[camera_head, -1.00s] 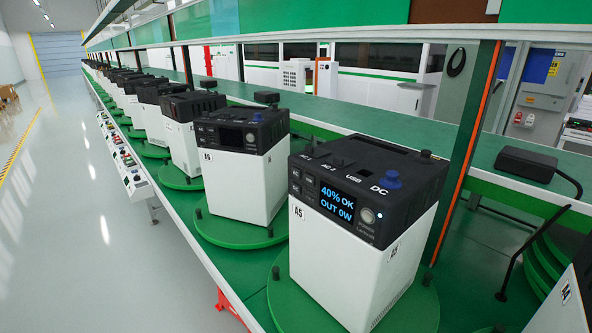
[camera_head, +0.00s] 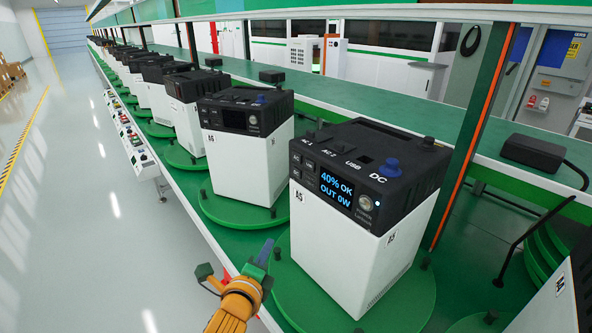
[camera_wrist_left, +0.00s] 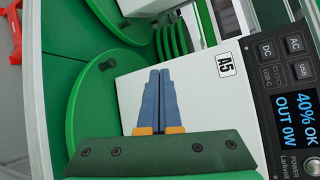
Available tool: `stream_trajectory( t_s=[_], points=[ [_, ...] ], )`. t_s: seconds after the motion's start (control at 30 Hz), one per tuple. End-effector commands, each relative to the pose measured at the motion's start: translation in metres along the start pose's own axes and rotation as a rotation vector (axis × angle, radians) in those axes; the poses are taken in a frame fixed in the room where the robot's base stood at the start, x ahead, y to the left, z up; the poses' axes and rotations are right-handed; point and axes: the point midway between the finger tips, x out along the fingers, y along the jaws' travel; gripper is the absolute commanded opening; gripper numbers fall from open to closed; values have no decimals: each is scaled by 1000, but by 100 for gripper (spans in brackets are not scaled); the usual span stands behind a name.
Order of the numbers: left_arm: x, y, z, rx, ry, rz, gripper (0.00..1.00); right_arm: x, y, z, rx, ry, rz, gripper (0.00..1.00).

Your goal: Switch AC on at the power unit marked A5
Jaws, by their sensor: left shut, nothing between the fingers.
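The power unit marked A5 (camera_head: 345,240) is a white box with a black top, standing on a green round turntable plate. Its lit display (camera_head: 337,190) reads 40% OK, OUT 0W. In the left wrist view the A5 label (camera_wrist_left: 227,64) and the AC button (camera_wrist_left: 294,45) show, with the DC button (camera_wrist_left: 266,51) and USB button (camera_wrist_left: 304,70) beside it. My left gripper (camera_head: 266,252) is low at the left of the unit, below panel height. In the left wrist view its blue fingers (camera_wrist_left: 159,72) are shut and empty, in front of the white side. My right gripper is not in view.
A similar unit (camera_head: 240,165) with a dark display stands behind-left, and several more run down the line. Another unit (camera_head: 548,300) is cut off at the lower right. An orange-edged post (camera_head: 478,130) stands behind A5. The floor aisle at left is clear.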

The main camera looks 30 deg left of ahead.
Motion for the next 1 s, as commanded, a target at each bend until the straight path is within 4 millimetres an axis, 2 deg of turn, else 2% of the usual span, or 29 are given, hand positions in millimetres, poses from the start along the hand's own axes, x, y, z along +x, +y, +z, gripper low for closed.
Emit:
stream_trajectory(
  t_s=[0.03, 0.2, 0.3, 0.4, 0.53, 0.8, 1.0],
  points=[
    [-1, -22, 12, 90, -35, -63, 0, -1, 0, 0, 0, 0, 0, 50],
    [-16, -91, 49, 427, -193, -245, 0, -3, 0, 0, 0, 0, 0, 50],
    [-28, -121, 65, 582, -288, -311, 0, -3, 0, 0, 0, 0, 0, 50],
    [-38, -140, 76, 687, -359, -349, 0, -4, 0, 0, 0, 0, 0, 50],
    [-44, -150, 81, 750, -402, -367, 0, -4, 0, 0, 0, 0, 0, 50],
    [-44, -150, 81, 756, -405, -367, 0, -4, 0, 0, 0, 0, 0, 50],
    [-35, -153, 75, 751, -406, -366, 0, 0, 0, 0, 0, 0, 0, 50]
  ],
)
